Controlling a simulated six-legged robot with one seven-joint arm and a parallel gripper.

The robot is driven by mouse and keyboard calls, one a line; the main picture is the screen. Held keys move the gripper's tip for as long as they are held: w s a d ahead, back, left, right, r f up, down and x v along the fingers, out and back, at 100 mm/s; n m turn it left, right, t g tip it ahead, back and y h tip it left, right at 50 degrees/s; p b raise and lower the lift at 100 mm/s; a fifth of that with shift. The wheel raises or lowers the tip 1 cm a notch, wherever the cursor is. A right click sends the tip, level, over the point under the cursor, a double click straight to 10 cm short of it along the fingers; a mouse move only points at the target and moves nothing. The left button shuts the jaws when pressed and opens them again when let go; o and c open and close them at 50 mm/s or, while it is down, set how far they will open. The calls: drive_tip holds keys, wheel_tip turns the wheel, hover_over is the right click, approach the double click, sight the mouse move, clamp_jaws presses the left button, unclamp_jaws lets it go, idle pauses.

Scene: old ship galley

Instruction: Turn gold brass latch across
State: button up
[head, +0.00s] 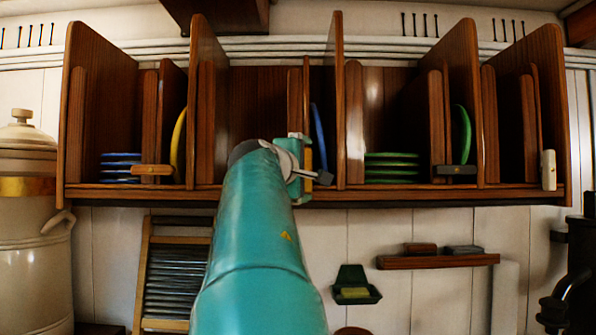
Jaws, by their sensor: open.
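A gold latch (308,160) shows as a narrow upright strip at the front of the rack's middle compartment, right beside my gripper. My gripper (299,166) is open at the end of my teal arm and covers part of the latch. I cannot tell whether its fingers touch the latch. A blue plate (318,140) stands on edge just behind and to the right of it.
The wooden plate rack (400,192) has upright dividers on both sides of my gripper. A dark latch (455,170) lies level by a green plate (462,135). A white latch (548,170) stands upright at the right. A crock (30,250) stands left; a washboard (175,280) hangs below.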

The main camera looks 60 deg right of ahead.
drive_tip(key=shift+w+d, duration=0.1)
drive_tip(key=shift+d, duration=0.25)
drive_tip(key=shift+d+f, duration=0.1)
drive_tip(key=c, duration=0.7)
drive_tip(key=shift+m, duration=0.3)
drive_tip(key=m+y, duration=0.1)
drive_tip(key=m, duration=0.1)
drive_tip(key=m+y, duration=0.1)
drive_tip(key=m, duration=0.1)
drive_tip(key=m+t+y, duration=0.1)
drive_tip(key=m, duration=0.1)
drive_tip(key=shift+r+m, duration=0.25)
drive_tip(key=shift+m, duration=0.05)
drive_tip(key=m+t+y, duration=0.1)
drive_tip(key=m, duration=0.1)
drive_tip(key=m+y, duration=0.1)
drive_tip(key=shift+s+d+m+t, duration=0.1)
drive_tip(key=shift+s+m+t, duration=0.1)
drive_tip(key=shift+m+t, duration=0.2)
drive_tip(key=shift+m+t+y, duration=0.5)
drive_tip(key=shift+m+t, duration=0.2)
drive_tip(key=shift+m, duration=0.4)
